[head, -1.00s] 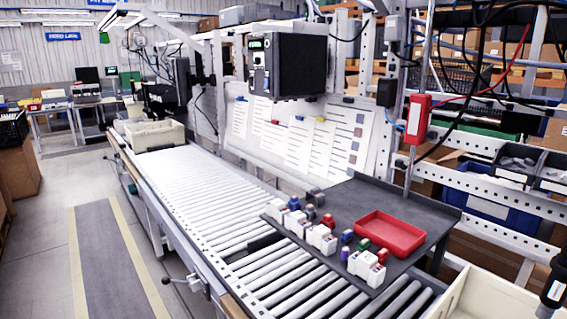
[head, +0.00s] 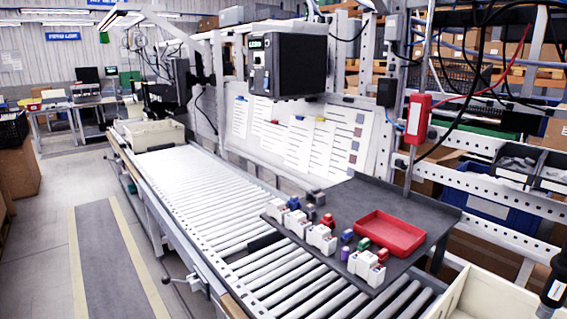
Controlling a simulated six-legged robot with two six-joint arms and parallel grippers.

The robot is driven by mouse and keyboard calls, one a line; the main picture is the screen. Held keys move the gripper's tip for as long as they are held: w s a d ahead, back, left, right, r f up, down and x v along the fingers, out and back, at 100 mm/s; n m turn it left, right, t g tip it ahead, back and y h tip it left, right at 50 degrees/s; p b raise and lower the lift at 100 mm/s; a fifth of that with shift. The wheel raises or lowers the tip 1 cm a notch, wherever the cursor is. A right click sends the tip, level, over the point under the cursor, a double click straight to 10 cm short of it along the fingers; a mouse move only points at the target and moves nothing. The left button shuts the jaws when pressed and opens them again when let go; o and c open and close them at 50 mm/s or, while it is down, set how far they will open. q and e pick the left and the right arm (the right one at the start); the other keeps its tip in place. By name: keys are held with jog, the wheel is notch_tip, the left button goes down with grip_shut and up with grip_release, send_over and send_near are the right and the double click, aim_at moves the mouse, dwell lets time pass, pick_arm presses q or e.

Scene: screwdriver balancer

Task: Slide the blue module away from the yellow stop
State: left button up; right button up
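Several small white modules with coloured parts stand in a row along the front-left edge of a dark grey tray (head: 345,210). A white module with a blue top (head: 293,204) is near the far left end of the row. A small blue-purple piece (head: 347,236) stands nearer the middle of the tray. Which of these is the task's blue module I cannot tell. I cannot make out a yellow stop on the tray. Neither of my grippers shows in the head view.
A red bin (head: 390,234) sits on the tray's right part. The roller conveyor (head: 200,190) runs beneath the tray's left side, with a beige tote (head: 154,136) at its far end. A cream bin (head: 490,298) is at the lower right. A red box with cables (head: 418,118) hangs above.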

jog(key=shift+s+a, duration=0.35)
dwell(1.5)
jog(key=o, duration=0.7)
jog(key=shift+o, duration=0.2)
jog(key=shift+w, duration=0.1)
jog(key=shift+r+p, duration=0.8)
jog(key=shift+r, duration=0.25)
